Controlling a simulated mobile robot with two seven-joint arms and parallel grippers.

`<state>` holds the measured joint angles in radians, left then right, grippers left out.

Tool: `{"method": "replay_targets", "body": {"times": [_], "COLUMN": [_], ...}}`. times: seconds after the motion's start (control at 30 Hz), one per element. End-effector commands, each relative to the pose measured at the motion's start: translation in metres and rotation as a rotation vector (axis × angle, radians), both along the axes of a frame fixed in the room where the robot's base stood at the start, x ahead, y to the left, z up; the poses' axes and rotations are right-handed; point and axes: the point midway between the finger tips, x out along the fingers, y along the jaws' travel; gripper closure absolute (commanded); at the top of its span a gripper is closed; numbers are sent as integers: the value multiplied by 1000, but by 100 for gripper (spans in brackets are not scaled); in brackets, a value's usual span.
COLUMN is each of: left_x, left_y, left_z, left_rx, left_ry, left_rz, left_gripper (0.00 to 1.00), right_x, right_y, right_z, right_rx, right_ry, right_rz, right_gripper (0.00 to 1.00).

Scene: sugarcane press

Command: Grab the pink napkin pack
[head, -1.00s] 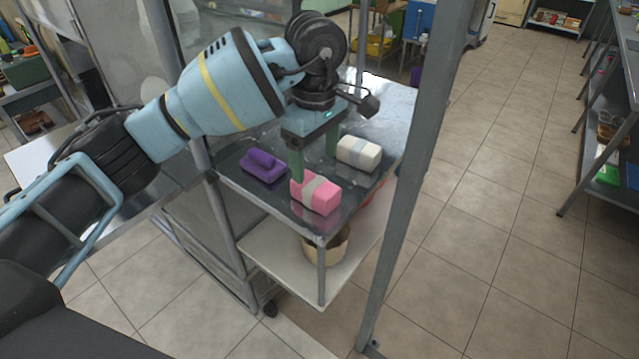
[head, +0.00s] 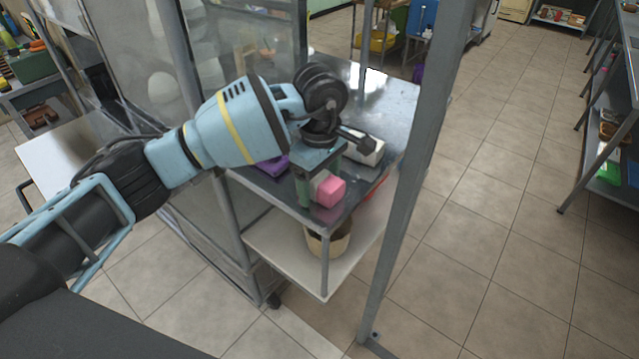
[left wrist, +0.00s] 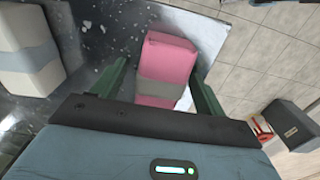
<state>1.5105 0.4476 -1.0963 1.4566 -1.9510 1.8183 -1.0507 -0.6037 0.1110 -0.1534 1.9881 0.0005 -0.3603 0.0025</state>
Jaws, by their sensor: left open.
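The pink napkin pack (head: 330,190) with a grey band lies on the metal cart top (head: 390,92) near its front corner. In the left wrist view the pack (left wrist: 171,60) lies between the two green fingers of my left gripper (left wrist: 160,85), with visible room beside it. My left gripper (head: 316,188) is open and low around the pack. It hides part of the pack in the head view. My right gripper is out of view.
A white napkin pack (head: 366,152) and a purple pack (head: 272,166) lie on the same cart top, close to my gripper. A grey upright post (head: 408,170) stands right of the cart. A basket (head: 330,240) is on the lower shelf (head: 280,262).

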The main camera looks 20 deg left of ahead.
Motion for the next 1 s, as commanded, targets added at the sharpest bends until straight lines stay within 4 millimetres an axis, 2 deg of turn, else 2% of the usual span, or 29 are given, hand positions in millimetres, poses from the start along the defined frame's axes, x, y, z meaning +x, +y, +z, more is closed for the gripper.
{"method": "replay_targets", "body": {"times": [0.17, 0.2, 0.57, 0.83, 1.0], "left_x": [0, 0, 0, 0, 0], "left_y": [0, 0, 0, 0, 0], "left_z": [-1, -1, 0, 1, 9], "left_rx": [0, 0, 0, 0, 0], "left_ry": [0, 0, 0, -1, 0], "left_rz": [0, 0, -1, -1, -1], "left_gripper": [27, 30, 77, 78, 78], "right_x": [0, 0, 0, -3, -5], "right_y": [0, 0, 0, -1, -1], "right_z": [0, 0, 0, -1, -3], "right_rx": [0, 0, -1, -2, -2], "right_ry": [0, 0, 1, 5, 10], "right_rz": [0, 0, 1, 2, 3], "right_gripper": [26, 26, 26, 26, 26]}}
